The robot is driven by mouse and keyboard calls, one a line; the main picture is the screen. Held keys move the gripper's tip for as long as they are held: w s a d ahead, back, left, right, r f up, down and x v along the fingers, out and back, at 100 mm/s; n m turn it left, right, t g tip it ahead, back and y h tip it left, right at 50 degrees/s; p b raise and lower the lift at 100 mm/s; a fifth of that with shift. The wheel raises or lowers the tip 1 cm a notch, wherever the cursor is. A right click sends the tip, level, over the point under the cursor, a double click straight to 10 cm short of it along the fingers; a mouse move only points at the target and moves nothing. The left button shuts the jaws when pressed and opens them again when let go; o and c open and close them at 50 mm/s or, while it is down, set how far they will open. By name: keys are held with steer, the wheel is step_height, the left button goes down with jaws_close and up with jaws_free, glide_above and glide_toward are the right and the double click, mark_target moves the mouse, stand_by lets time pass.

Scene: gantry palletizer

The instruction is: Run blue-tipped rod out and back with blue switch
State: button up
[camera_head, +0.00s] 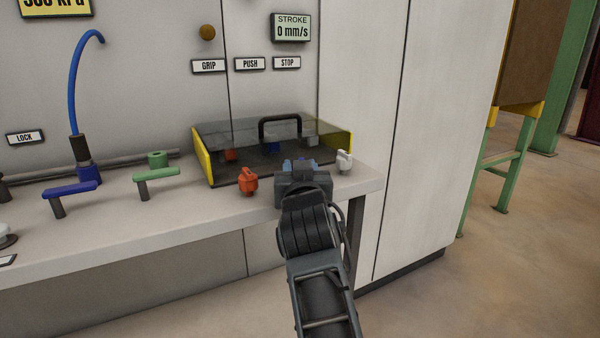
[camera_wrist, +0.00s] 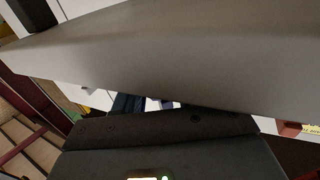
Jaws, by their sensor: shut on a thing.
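My gripper (camera_head: 299,168) is at the front right of the bench, shut on the blue switch (camera_head: 288,164). Only small blue parts of the switch show; my gripper hides the rest, so its turn cannot be told. An orange-red switch (camera_head: 247,181) stands to its left and a white switch (camera_head: 344,161) to its right. Behind them, under a clear cover, a blue tip (camera_head: 271,150) shows dimly between a red tip (camera_head: 230,155) and a pale tip (camera_head: 312,141). In the wrist view, a dark blue piece (camera_wrist: 128,104) shows beyond my dark gripper body.
The clear-topped case (camera_head: 203,157) has yellow ends and a black handle (camera_head: 279,124). A display (camera_head: 291,28) reads STROKE 0 mm/s, above GRIP, PUSH and STOP labels. Blue (camera_head: 72,189) and green (camera_head: 156,174) levers stand left. Floor is open at right.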

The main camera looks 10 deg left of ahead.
steer(key=m+h+b, duration=0.1)
steer(key=h+b, duration=0.1)
steer(key=b, duration=0.1)
steer(key=f+m+h+b, duration=0.1)
steer(key=b, duration=0.2)
steer(key=shift+a+h, duration=0.1)
steer(key=shift+h, duration=0.3)
steer(key=m+h+b, duration=0.1)
steer(key=b, duration=0.2)
steer(key=shift+r+m+h, duration=0.15)
steer(key=shift+m+h, duration=0.25)
steer(key=shift+h+b, duration=0.3)
steer(key=shift+b, duration=0.15)
steer(key=shift+r+m+h+b, duration=0.25)
steer(key=shift+m+h+b, duration=0.15)
steer(key=shift+h+b, duration=0.15)
steer(key=o, duration=0.9)
steer(key=shift+o, duration=0.2)
